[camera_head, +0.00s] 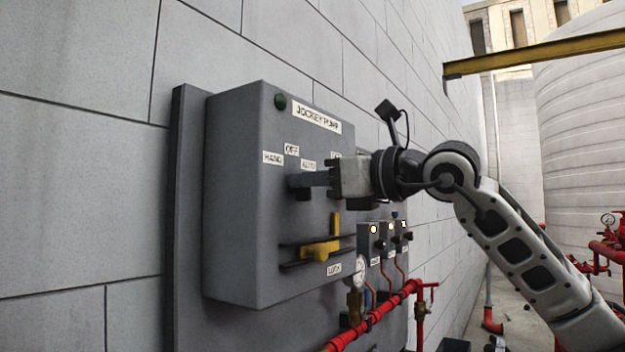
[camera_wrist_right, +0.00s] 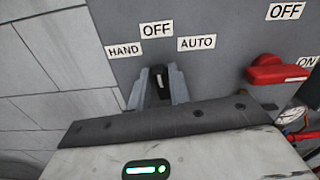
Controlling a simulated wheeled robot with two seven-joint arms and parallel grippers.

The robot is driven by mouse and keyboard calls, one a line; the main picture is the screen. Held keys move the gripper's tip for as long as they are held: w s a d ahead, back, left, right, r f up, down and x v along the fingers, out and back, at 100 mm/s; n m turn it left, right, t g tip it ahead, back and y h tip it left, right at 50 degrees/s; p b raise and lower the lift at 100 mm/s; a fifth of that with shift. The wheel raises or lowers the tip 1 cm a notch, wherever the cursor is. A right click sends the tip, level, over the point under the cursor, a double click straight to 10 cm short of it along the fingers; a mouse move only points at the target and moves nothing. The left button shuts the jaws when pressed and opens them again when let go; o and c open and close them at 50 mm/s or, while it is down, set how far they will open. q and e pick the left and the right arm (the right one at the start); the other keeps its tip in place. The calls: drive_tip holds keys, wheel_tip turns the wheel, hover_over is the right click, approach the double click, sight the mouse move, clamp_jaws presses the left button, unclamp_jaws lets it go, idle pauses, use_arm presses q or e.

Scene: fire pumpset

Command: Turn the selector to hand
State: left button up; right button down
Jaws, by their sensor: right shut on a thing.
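The selector is a small black knob (camera_wrist_right: 158,72) on the front of the grey jockey pump panel (camera_head: 235,200). In the right wrist view it stands roughly upright under the OFF label (camera_wrist_right: 157,30), with HAND (camera_wrist_right: 124,50) to its left and AUTO (camera_wrist_right: 197,43) to its right. My right gripper (camera_head: 305,181) is at the panel face, its two fingers on either side of the knob and shut on it. In the head view the fingers mostly hide the knob. The HAND label (camera_head: 272,158) shows there too. My left gripper is out of view.
A red handle (camera_wrist_right: 278,72) with OFF and ON labels is close right of the fingers in the wrist view. Below the gripper are a yellow latch (camera_head: 320,250), small switch boxes (camera_head: 371,240) and red pipes (camera_head: 385,308). A block wall (camera_head: 80,200) stands left.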

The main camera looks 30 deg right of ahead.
drive_tip(key=shift+s+a+f+n, duration=0.1)
drive_tip(key=shift+a+n, duration=0.05)
drive_tip(key=shift+n, duration=1.7)
drive_tip(key=shift+s+a+f+n, duration=0.1)
drive_tip(key=shift+n, duration=1.75)
drive_tip(key=c, duration=1.4)
unclamp_jaws()
drive_tip(key=shift+c, duration=0.2)
